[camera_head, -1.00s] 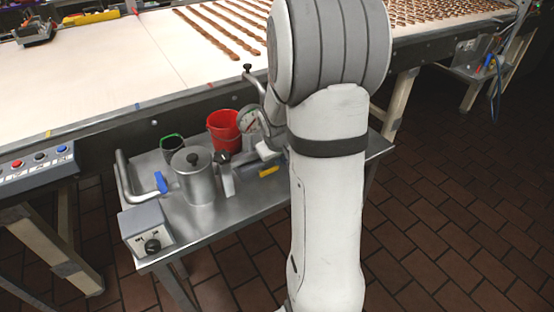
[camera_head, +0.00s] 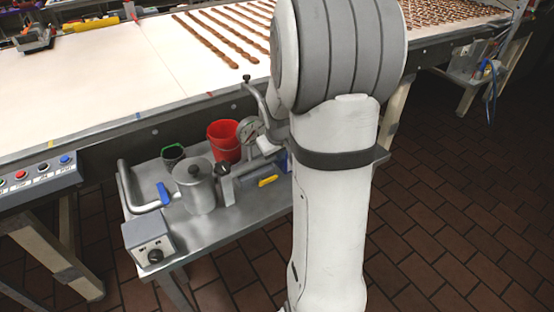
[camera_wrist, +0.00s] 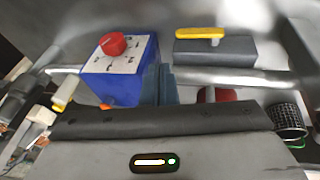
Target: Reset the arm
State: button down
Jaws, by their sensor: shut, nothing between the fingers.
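My arm stands upright in the head view and covers the right part of a steel cart (camera_head: 230,225). The gripper's end is hidden behind my arm there. In the wrist view my gripper (camera_wrist: 163,84) shows as two dark blue-grey fingers close together, shut and empty. A blue box with a red knob (camera_wrist: 112,44) shows just left of the fingers. A grey block with a yellow handle (camera_wrist: 215,50) shows to their right. I cannot tell how far the fingers are from either.
The cart carries a metal pot (camera_head: 194,187), a red bucket (camera_head: 224,140), a pressure gauge (camera_head: 249,130) and a control box (camera_head: 149,237). A conveyor (camera_head: 100,75) with rows of brown bars runs behind. Brick floor (camera_head: 450,220) is open at right.

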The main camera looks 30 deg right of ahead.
notch_tip(320, 180, up, 7)
jog(key=s+d, duration=0.3)
jog(key=s+a+r+y, duration=0.1)
jog(key=s+a, duration=0.7)
jog(key=a, duration=0.2)
jog(key=s+a+r+g+y, duration=0.1)
jog(key=s+a+r, duration=0.1)
jog(key=s+a, duration=0.6)
jog(key=a, duration=0.3)
jog(key=shift+s+a+y+p, duration=0.15)
jog(key=shift+s+y+p, duration=0.05)
jog(key=shift+y+p, duration=0.15)
